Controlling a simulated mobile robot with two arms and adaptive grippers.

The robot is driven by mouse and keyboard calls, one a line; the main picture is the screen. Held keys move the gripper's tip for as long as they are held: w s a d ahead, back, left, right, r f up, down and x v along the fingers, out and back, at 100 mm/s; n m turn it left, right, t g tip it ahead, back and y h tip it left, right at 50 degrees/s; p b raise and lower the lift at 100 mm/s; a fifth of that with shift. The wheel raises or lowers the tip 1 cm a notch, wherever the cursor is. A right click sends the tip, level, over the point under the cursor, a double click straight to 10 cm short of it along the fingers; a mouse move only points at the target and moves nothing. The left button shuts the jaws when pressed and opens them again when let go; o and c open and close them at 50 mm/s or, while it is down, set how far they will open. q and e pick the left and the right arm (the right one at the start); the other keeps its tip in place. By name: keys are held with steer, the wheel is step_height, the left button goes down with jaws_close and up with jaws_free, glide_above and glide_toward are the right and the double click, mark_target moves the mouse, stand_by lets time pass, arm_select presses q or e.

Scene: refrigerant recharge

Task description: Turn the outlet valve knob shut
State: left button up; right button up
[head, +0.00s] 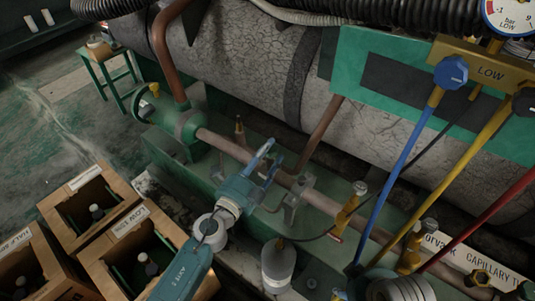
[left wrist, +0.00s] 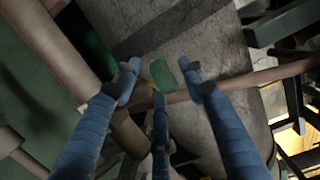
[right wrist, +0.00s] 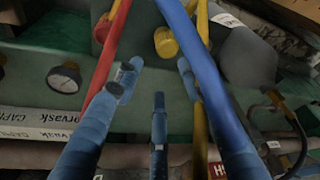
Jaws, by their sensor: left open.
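My left gripper (head: 270,160) is open and empty over the copper pipe at the middle of the head view. In the left wrist view its spread fingers (left wrist: 160,88) frame a small green rounded piece (left wrist: 162,74); I cannot tell whether it is the outlet valve knob or whether they touch. A brass valve (head: 239,128) stands on the pipe just behind the gripper in the head view. A blue knob (head: 451,71) sits on the LOW manifold.
Blue (head: 401,180), yellow and red hoses hang at the right. A large cracked grey cylinder (head: 240,60) lies behind the pipe. Cardboard boxes (head: 92,205) with bottles stand at lower left. A grey-white bottle (head: 278,265) stands in front of the pipe.

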arm_select(q)
jaws_close()
steer(key=shift+w+a+f+m+g+h+b, duration=0.1)
steer(key=shift+a+f+m+g+h+b, duration=0.1)
steer(key=shift+m+g+h+b, duration=0.35)
steer(key=shift+r+m+g+h, duration=0.15)
steer(key=shift+m+g+h, duration=0.7)
steer(key=shift+h, duration=0.5)
jaws_free()
